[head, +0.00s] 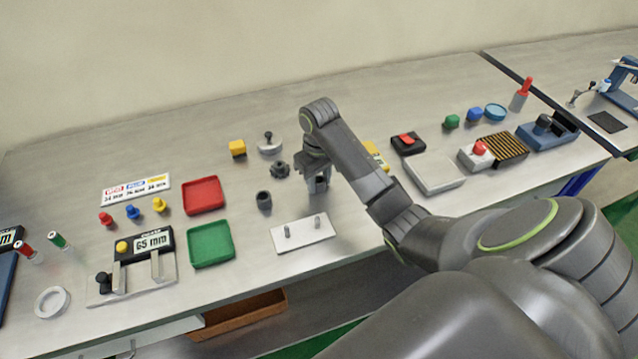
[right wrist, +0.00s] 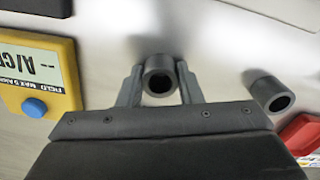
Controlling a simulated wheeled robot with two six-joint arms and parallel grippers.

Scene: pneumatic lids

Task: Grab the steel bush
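A grey hollow steel bush (right wrist: 158,76) is between the fingertips of my right gripper (right wrist: 160,72) in the right wrist view. Both fingers appear to touch its sides, with no clear gap. In the head view my right gripper (head: 317,182) points down above the bench, with the bush low between its fingers. Whether the bush touches the bench is hard to tell. A second, darker bush (head: 264,200) stands to the left of the gripper; it also shows in the right wrist view (right wrist: 268,91). My left gripper is not in view.
A white plate with two pegs (head: 303,233) lies just in front of the gripper. Red (head: 203,195) and green (head: 211,243) trays lie further left. A yellow meter (right wrist: 38,75) is beside the gripper.

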